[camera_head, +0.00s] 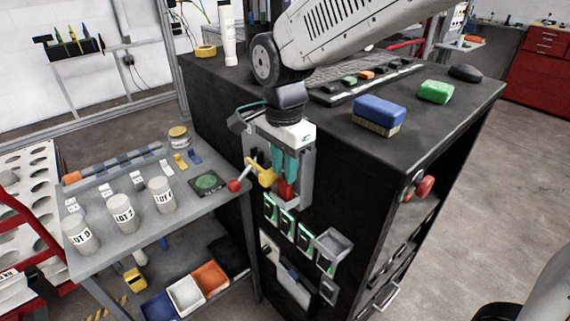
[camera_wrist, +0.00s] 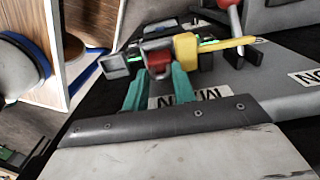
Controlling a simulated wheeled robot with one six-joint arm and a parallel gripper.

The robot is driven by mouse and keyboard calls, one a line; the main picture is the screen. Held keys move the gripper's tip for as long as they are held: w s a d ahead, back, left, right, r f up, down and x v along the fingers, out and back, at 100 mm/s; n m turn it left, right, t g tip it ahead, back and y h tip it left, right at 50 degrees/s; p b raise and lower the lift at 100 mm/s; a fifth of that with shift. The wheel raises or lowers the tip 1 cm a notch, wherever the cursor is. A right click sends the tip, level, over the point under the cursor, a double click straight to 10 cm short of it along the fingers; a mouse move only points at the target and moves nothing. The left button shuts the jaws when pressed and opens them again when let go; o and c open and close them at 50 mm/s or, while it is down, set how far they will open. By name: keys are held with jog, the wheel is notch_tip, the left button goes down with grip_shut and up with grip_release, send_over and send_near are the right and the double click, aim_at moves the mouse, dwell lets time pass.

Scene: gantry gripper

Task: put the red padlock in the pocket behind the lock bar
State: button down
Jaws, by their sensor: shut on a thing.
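My gripper (camera_head: 285,172), with teal fingers, points down beside the black cabinet's side and is shut on the red padlock (camera_head: 287,191). In the wrist view the padlock (camera_wrist: 158,60) sits between the fingertips, with a grey piece across its top. A yellow handle (camera_head: 266,177) is close beside it on the left; it also shows in the wrist view (camera_wrist: 187,51). A grey housing (camera_head: 307,182) stands around and behind the fingers. I cannot clearly pick out the lock bar or its pocket; the fingers and housing hide part of that area.
A rod with a red knob (camera_head: 235,186) juts left of the housing. Several green-edged slots (camera_head: 287,223) and a grey open tray (camera_head: 333,247) are below on the cabinet side. A grey table (camera_head: 130,240) with labelled jars is at left. Blue and green blocks lie on the cabinet top.

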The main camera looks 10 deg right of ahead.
aim_at(284, 170)
jog(key=shift+f, duration=0.15)
jog(key=c, duration=1.1)
grip_release()
jog(key=shift+c, duration=0.2)
notch_tip(284, 170, up, 12)
jog(key=shift+r, duration=0.2)
